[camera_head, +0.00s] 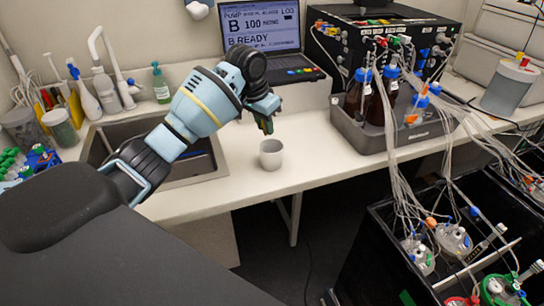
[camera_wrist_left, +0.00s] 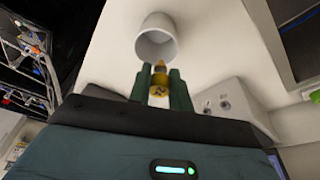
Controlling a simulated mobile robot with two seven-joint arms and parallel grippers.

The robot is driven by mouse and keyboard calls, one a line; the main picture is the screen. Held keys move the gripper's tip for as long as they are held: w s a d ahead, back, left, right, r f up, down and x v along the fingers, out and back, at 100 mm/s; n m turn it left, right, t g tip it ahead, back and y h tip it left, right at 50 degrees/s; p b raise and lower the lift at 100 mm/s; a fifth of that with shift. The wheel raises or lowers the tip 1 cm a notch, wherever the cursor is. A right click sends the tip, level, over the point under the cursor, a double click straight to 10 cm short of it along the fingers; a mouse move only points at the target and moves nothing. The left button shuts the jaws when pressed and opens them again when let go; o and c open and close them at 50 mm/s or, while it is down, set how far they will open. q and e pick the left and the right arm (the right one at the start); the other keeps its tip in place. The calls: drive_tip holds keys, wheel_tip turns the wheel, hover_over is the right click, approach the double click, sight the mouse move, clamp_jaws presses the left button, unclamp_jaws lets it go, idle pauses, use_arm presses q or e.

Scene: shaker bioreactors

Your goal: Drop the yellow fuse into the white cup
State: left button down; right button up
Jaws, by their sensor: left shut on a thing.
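The white cup (camera_head: 271,154) stands upright on the white counter, right of the sink; it also shows in the left wrist view (camera_wrist_left: 157,42), just beyond my fingertips. My left gripper (camera_head: 266,125) comes in from the left and is above and slightly behind the cup in the head view. In the left wrist view my left gripper (camera_wrist_left: 160,86) is shut on the yellow fuse (camera_wrist_left: 159,80), held between its two dark green fingers. The fuse is apart from the cup. In the head view the fuse is too small to make out. My right gripper is not in view.
A laptop (camera_head: 265,50) stands behind the gripper on a raised white block. A grey tray (camera_head: 400,135) with bottles and tubing sits to the right. The sink (camera_head: 180,170) lies to the left under my arm. The counter around the cup is clear.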

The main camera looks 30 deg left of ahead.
use_arm(q)
drive_tip(key=shift+f, duration=0.65)
drive_tip(key=c, duration=1.2)
unclamp_jaws()
drive_tip(key=shift+r, duration=0.1)
drive_tip(key=v, duration=0.7)
drive_tip(key=shift+r, duration=0.35)
drive_tip(key=shift+s+f, duration=0.1)
drive_tip(key=shift+s, duration=0.05)
